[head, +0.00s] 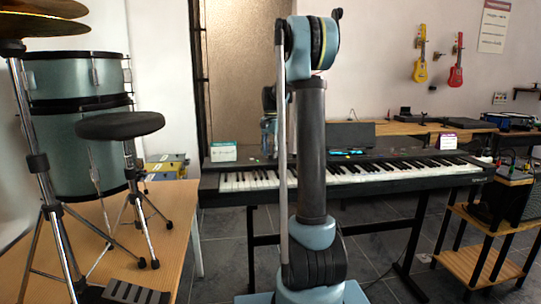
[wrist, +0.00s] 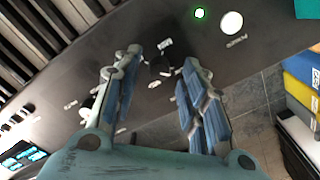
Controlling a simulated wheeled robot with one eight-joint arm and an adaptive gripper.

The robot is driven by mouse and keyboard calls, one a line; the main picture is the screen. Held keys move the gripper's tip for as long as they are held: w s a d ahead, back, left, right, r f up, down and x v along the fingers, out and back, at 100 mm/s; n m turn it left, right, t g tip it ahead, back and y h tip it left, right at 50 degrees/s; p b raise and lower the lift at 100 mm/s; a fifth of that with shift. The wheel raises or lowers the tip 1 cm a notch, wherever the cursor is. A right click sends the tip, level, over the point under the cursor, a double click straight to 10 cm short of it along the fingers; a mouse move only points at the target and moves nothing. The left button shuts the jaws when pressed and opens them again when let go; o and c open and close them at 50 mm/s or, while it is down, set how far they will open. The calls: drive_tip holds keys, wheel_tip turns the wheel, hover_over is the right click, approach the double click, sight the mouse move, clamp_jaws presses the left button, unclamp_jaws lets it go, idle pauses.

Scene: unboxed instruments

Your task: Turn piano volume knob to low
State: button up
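The keyboard piano (head: 400,172) stands on its black stand across the head view, partly covered by my arm. In the wrist view its dark panel (wrist: 75,75) lies below my gripper. A small black round knob (wrist: 160,66) shows between the fingertips, with small white labels around it that are too blurred to read. My gripper (wrist: 161,60) is open, with blue-padded fingers on either side of the knob. I cannot tell whether the fingertips touch it. In the head view the fingers are hidden behind my arm.
A lit green light (wrist: 199,13) and a white round button (wrist: 231,22) sit on the panel near the right finger. Blue-lit displays (wrist: 22,155) are at lower left.

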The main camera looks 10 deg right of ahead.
wheel_tip(320, 180, up, 11)
idle(0.4)
drive_tip(key=s+f+n+t, duration=0.1)
drive_tip(key=s+f+n, duration=0.15)
drive_tip(key=s, duration=1.05)
drive_tip(key=s+f+n, duration=0.2)
drive_tip(key=s+f, duration=0.2)
drive_tip(key=s, duration=0.9)
drive_tip(key=s+f+n+t, duration=0.1)
drive_tip(key=s+f+n, duration=0.3)
drive_tip(key=s+f, duration=1.4)
drive_tip(key=shift+n, duration=0.35)
drive_tip(key=shift+s, duration=0.1)
